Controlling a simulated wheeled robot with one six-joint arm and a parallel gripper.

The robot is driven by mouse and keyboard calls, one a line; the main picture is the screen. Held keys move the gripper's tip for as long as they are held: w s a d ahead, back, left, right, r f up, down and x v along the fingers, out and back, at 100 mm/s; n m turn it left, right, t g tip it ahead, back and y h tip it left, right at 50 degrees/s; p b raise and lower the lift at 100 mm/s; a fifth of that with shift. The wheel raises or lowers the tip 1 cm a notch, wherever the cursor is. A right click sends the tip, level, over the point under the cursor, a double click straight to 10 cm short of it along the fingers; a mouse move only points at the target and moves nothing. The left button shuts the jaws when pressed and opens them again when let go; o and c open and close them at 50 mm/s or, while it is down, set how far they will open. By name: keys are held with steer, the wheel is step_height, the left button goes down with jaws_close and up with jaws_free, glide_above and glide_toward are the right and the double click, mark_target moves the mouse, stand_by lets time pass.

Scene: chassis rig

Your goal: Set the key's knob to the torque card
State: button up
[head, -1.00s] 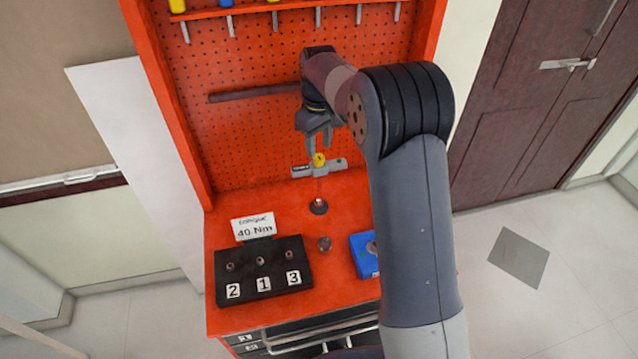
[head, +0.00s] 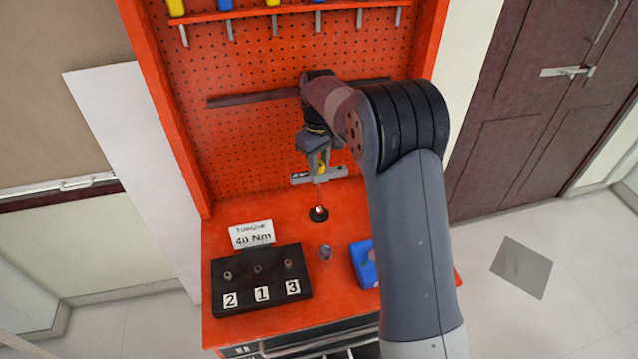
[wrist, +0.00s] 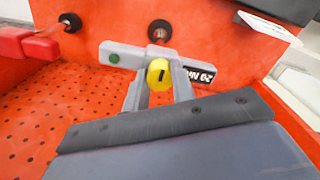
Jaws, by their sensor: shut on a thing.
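The torque key (head: 302,178) stands upright, its shaft in a round black base (head: 319,215) on the red bench. It has a grey crossbar with a green dot and a dark readout. In the wrist view, the crossbar (wrist: 123,55) carries the yellow knob (wrist: 159,75) at its middle. The readout (wrist: 199,75) looks like 20 Nm, small and hard to read. My gripper (head: 319,163) is above the crossbar, shut on the knob; its fingers (wrist: 158,90) flank it. The torque card (head: 252,235) reads 40 Nm.
A black block (head: 262,283) labelled 2, 1, 3 holds sockets in front of the card. A small grey piece (head: 325,253) and a blue box (head: 364,264) lie to its right. The red pegboard (head: 250,140) with hanging tools rises behind.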

stand_by(0.4)
steer(key=m+p, duration=0.1)
steer(key=m, duration=0.4)
steer(key=shift+p, duration=0.3)
steer(key=m+p, duration=0.1)
steer(key=m, duration=0.5)
steer(key=o, duration=0.6)
stand_by(0.4)
